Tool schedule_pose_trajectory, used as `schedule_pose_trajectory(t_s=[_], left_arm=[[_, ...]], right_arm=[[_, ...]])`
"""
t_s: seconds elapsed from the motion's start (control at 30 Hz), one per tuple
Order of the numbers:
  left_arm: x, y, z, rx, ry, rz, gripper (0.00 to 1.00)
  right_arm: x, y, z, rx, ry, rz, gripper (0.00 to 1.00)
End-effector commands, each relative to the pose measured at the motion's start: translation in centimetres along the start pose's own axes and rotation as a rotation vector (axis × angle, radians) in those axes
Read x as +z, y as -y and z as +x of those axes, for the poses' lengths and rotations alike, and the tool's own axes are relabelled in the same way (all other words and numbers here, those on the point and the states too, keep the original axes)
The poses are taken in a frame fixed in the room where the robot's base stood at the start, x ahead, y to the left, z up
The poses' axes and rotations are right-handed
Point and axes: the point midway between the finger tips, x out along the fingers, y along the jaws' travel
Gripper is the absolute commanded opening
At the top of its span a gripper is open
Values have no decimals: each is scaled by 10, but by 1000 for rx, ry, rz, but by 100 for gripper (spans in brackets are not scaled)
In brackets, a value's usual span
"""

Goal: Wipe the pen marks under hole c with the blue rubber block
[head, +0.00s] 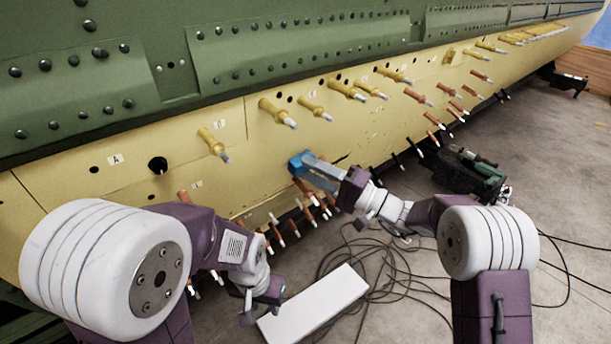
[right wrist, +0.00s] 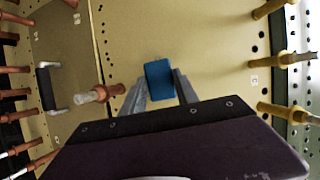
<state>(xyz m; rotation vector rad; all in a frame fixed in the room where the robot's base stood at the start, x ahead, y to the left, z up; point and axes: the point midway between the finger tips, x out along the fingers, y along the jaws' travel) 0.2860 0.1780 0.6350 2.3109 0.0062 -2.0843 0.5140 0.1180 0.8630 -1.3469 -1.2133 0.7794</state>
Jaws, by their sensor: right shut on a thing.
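The blue rubber block (head: 297,164) is held at the yellow fuselage skin (head: 262,150), below the row of yellow fasteners. My right gripper (head: 312,170) is shut on it. In the right wrist view the blue block (right wrist: 159,80) sits between the two grey fingers, in front of the yellow panel; I cannot tell whether it touches. A short dark line (head: 342,158) shows on the skin just right of the block; I cannot tell if it is a pen mark. The letter of hole c is too small to read. My left gripper (head: 260,306) hangs low, away from the skin; its jaws are unclear.
Yellow fasteners (head: 278,113) and orange fasteners (head: 418,96) stick out of the skin around my right gripper. A white box (head: 315,304) and loose black cables (head: 385,275) lie on the floor. A dark green-and-black device (head: 468,175) stands at the right.

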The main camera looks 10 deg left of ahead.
Motion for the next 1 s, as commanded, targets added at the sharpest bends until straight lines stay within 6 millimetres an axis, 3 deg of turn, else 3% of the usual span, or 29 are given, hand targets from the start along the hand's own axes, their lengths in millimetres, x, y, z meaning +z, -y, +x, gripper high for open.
schedule_pose_trajectory(t_s=[0.13, 0.5, 1.0], left_arm=[[0, 0, 1, 0, 0, 0, 36], [1, 0, 8, 0, 0, 0, 36], [2, 0, 21, 0, 0, 0, 36]], right_arm=[[-4, -1, -1, -1, -1, 0, 3], [-38, -4, -12, 0, -1, 0, 3], [-36, -4, -14, -1, -1, 0, 3]])
